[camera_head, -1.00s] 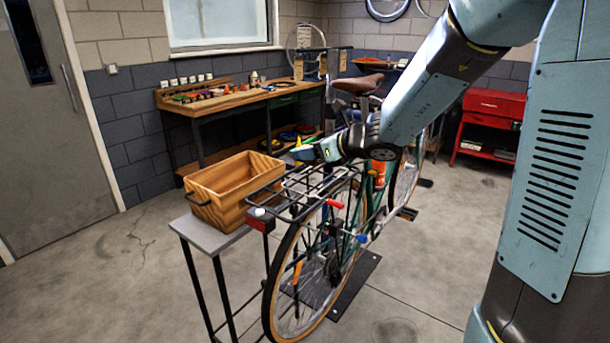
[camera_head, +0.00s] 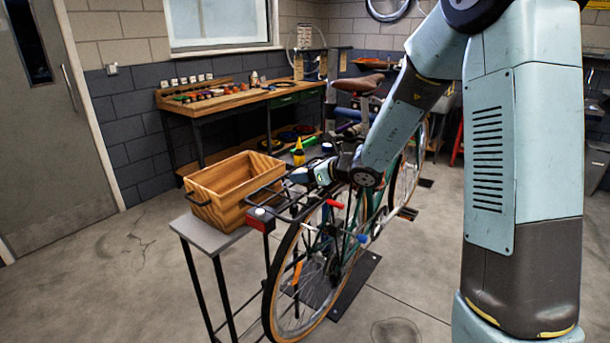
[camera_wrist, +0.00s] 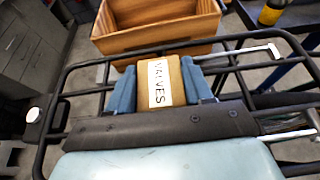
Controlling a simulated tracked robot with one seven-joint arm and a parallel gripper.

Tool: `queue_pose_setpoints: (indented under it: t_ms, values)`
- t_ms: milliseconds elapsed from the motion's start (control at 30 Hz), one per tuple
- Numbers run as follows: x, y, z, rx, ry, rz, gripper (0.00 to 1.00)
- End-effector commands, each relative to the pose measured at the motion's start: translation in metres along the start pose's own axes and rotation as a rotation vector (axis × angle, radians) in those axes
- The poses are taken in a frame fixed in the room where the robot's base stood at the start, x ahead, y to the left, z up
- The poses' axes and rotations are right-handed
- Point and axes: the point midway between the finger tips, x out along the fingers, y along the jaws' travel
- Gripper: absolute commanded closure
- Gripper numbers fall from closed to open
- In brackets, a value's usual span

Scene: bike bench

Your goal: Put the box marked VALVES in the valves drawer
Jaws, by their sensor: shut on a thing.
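The box marked VALVES (camera_wrist: 161,82) is a small tan block with a white label, shown in the wrist view. My gripper (camera_wrist: 164,86) has its blue fingers on either side of the box and is shut on it. The box is at the bike's black rear rack (camera_wrist: 235,68); I cannot tell whether it touches the rack. In the head view my gripper (camera_head: 300,175) is over the rack and the box is not clearly visible. Green drawers (camera_head: 285,101) sit under the workbench at the back; no valves label is readable on them.
An open wooden crate (camera_head: 216,204) stands on a grey stand (camera_head: 205,236), left of the rack; its inside shows no contents. The bike (camera_head: 345,225) stands in mid-room. A yellow bottle (camera_head: 298,155) is behind my gripper. The floor (camera_head: 95,285) at left is clear.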

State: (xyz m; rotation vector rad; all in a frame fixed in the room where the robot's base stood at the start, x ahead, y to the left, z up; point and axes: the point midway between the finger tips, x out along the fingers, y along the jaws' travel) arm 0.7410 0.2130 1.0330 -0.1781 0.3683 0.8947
Motion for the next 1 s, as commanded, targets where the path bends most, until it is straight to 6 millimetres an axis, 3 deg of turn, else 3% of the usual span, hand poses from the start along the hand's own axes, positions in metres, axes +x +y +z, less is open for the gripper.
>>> queue_pose_setpoints:
  t_ms: [333,367,600,1000]
  values:
    - [0.001,0.0002,-0.0021,0.0,0.0,0.0,0.81]
    - [0.0011,0.0002,-0.0025,0.0,0.0,0.0,0.48]
    - [0.0011,0.0004,-0.002,-0.001,0.0,0.0,0.26]
    - [-0.0064,0.0003,0.0004,-0.002,-0.001,-0.001,0.24]
